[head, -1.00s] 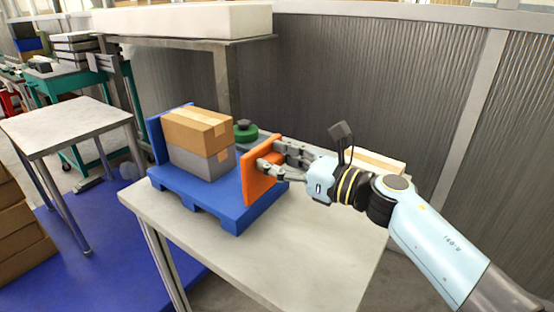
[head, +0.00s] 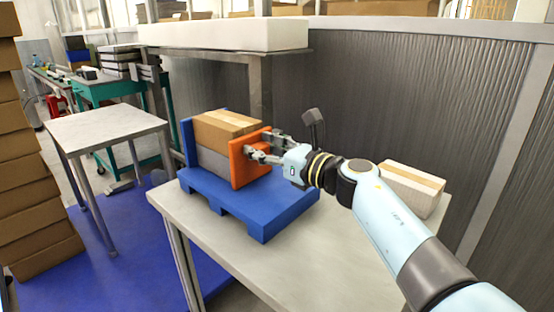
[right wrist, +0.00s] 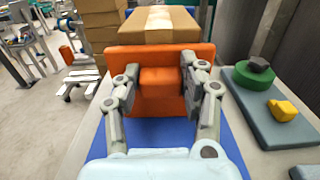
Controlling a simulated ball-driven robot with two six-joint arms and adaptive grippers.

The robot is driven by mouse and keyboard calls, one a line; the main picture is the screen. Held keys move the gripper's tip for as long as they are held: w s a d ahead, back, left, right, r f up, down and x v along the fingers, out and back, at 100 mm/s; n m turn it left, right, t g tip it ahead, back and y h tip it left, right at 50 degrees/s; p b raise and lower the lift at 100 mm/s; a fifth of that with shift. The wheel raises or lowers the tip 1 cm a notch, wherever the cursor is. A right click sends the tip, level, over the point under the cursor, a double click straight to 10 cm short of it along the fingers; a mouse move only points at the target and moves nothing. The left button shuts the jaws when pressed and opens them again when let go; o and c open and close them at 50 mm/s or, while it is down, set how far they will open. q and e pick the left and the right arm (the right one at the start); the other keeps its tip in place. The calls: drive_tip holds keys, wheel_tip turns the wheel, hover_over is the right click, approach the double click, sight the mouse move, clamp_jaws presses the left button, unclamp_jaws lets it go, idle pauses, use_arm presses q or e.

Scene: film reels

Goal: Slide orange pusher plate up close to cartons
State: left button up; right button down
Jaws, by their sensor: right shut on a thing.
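The orange pusher plate (head: 240,166) stands upright on the blue pallet (head: 264,220), right up against or very near the cartons' right side. A brown carton (head: 222,127) sits on a grey carton (head: 213,161), with a blue upright plate (head: 188,140) at their left. My right gripper (head: 262,149) is shut on the plate's orange block handle (right wrist: 160,80), as the right wrist view shows. In that view the pusher plate (right wrist: 118,65) hides the cartons' lower part, so a small gap cannot be ruled out. My left gripper is not in view.
In the right wrist view, a green disc (right wrist: 253,76) and a yellow piece (right wrist: 283,110) lie right of the pallet. The pallet's right half is clear.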

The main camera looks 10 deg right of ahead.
drive_tip(key=c, duration=0.7)
unclamp_jaws()
drive_tip(key=v, duration=1.2)
drive_tip(key=shift+d, duration=0.1)
